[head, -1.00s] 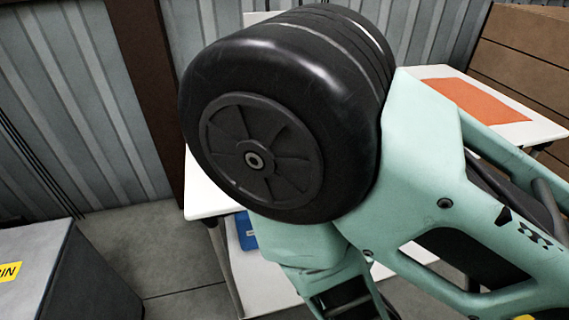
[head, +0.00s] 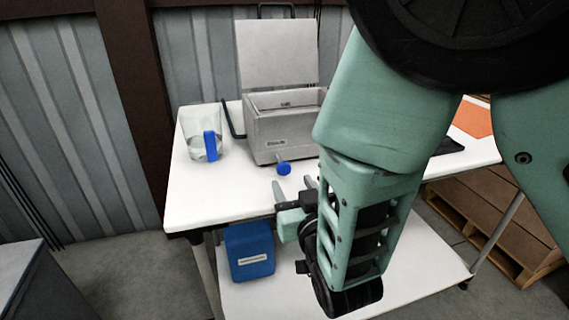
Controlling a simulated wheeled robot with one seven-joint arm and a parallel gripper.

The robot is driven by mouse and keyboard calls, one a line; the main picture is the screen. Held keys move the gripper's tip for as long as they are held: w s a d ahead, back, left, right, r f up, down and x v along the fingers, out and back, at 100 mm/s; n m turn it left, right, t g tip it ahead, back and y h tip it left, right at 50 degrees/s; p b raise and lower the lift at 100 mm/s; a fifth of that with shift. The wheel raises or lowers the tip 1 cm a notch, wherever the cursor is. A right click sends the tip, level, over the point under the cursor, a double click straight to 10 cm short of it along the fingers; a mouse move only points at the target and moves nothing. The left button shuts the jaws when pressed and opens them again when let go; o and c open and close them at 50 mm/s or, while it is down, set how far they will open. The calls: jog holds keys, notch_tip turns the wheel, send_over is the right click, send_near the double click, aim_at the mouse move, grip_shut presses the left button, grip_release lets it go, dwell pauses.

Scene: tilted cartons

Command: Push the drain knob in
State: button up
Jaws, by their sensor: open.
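The blue drain knob (head: 284,169) sticks out on a short stem from the lower front of a grey metal box (head: 262,138) on the white table. The box's lid (head: 277,53) stands raised at the back. My gripper (head: 294,187) is open, its two fingers pointing toward the box, a little below and in front of the knob in the picture. I see no contact between the fingers and the knob, though the depth between them is hard to judge. My arm hides the right side of the box.
A clear jug (head: 204,138) with a blue handle stands left of the box. The white table's (head: 215,194) front left is bare. A blue container (head: 249,250) stands on the lower shelf. An orange sheet (head: 473,120) lies at the right, and wooden pallets (head: 500,225) stand beyond.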

aim_at(285, 170)
jog(key=x, duration=0.5)
jog(key=shift+w+a, duration=0.1)
jog(key=shift+w, duration=0.3)
